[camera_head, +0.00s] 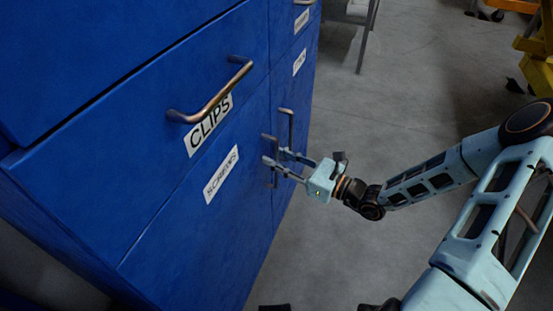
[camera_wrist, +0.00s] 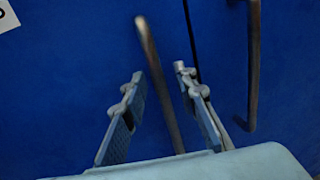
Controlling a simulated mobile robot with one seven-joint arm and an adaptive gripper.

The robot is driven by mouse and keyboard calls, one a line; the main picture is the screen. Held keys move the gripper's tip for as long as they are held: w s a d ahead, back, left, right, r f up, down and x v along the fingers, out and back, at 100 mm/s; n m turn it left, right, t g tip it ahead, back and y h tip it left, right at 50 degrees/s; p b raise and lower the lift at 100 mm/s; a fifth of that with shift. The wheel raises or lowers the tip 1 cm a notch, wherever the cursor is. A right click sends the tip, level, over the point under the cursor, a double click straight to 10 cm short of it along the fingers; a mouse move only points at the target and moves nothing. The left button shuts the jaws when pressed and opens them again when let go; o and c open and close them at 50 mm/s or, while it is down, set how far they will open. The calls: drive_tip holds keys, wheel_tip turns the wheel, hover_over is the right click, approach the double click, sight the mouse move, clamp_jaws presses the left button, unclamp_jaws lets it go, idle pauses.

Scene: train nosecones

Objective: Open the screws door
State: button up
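The screws door (camera_head: 165,235) is a blue cabinet door with a white SCREWS label (camera_head: 221,174), below the CLIPS drawer. It looks shut. Its upright metal handle (camera_head: 275,178) is at the door's right edge, partly hidden by my gripper (camera_head: 275,159). In the wrist view the screws door handle (camera_wrist: 150,50) runs between the two fingers of my gripper (camera_wrist: 159,74). The fingers are apart, one on each side of the handle, with gaps visible. A corner of the label (camera_wrist: 7,15) shows at top left.
The neighbouring door's handle (camera_head: 288,125) is close on the right and also shows in the wrist view (camera_wrist: 253,70). The CLIPS drawer handle (camera_head: 210,98) juts out above. Grey floor (camera_head: 370,130) is clear right of the cabinet. Yellow equipment (camera_head: 538,65) stands at far right.

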drive_tip(key=shift+a, duration=0.15)
drive_tip(key=shift+c, duration=0.7)
clamp_jaws()
